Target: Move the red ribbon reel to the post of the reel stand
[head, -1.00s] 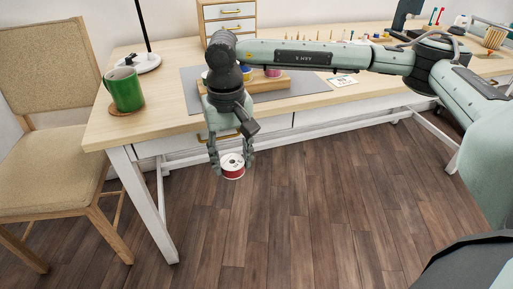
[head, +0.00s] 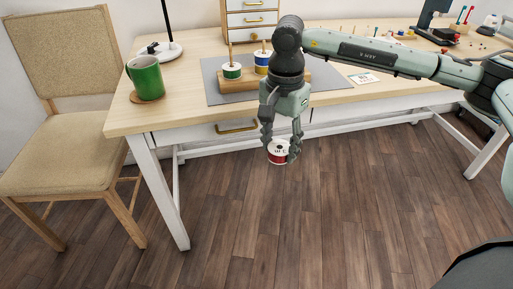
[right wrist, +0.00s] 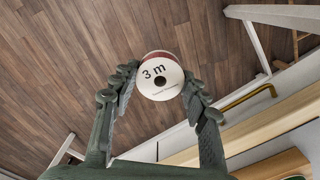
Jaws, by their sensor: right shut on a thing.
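The red ribbon reel (head: 278,152) has a white label face and hangs in front of the table, below the top's front edge. My right gripper (head: 280,142) points down and is shut on it. In the right wrist view the reel (right wrist: 160,72) shows its "3 m" label and centre hole between my fingertips (right wrist: 160,85). The wooden reel stand (head: 238,85) is on the table, behind and above the gripper. My right arm hides the stand's right part. My left gripper is out of view.
The table's front edge and a drawer with a brass handle (head: 237,126) are just behind the held reel. A green mug (head: 146,78), a lamp (head: 161,50) and a small drawer cabinet (head: 252,19) stand on the table. A chair (head: 65,155) is at left.

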